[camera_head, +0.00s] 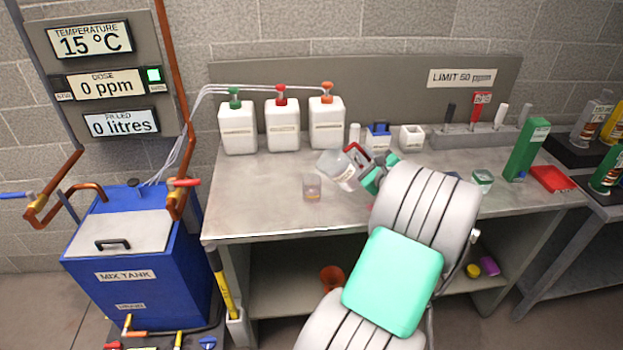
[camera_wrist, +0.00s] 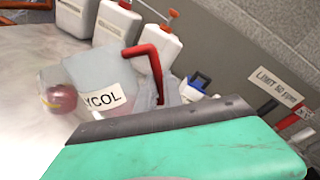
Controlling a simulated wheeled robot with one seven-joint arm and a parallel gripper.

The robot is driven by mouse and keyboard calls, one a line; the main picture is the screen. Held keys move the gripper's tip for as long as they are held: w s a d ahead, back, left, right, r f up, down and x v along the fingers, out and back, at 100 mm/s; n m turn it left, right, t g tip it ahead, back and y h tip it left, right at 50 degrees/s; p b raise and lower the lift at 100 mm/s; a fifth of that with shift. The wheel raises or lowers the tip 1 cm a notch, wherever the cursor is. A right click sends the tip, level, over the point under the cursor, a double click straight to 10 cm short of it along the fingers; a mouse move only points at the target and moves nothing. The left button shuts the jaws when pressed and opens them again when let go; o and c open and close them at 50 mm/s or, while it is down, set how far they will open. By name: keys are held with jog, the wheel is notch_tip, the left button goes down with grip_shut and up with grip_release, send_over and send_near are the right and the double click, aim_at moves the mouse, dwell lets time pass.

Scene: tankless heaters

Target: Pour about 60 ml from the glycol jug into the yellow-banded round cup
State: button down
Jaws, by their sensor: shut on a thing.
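The glycol jug (camera_head: 339,170) is a clear jug with a red handle, tilted with its mouth to the left. Its label, partly hidden, reads "YCOL" in the wrist view (camera_wrist: 105,101). My gripper (camera_head: 372,176) is shut on the jug at its handle side and holds it above the bench. A small clear cup (camera_head: 312,188) stands upright on the bench, just below and left of the jug's mouth. It also shows in the wrist view (camera_wrist: 58,98) with some reddish liquid low inside.
Three white pump bottles (camera_head: 283,124) stand at the back of the bench (camera_head: 260,205). A blue-topped container (camera_head: 379,136) and a white square cup (camera_head: 411,137) stand behind the jug. The bench's left front is clear.

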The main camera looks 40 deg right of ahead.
jog(key=s+d+f+m, duration=0.1)
jog(key=f+m, duration=0.1)
jog(key=d+f+m+t, duration=0.1)
jog(key=d+f+m, duration=0.1)
jog(key=s+d+f+m, duration=0.1)
jog(key=f+m, duration=0.1)
jog(key=f, duration=0.1)
jog(key=shift+s+d+m+b, duration=0.15)
jog(key=shift+s+m+b, duration=0.15)
jog(key=shift+s+b, duration=0.1)
jog(key=shift+d+f+m+t, duration=0.2)
jog(key=shift+f+m+t, duration=0.15)
jog(key=shift+m, duration=0.25)
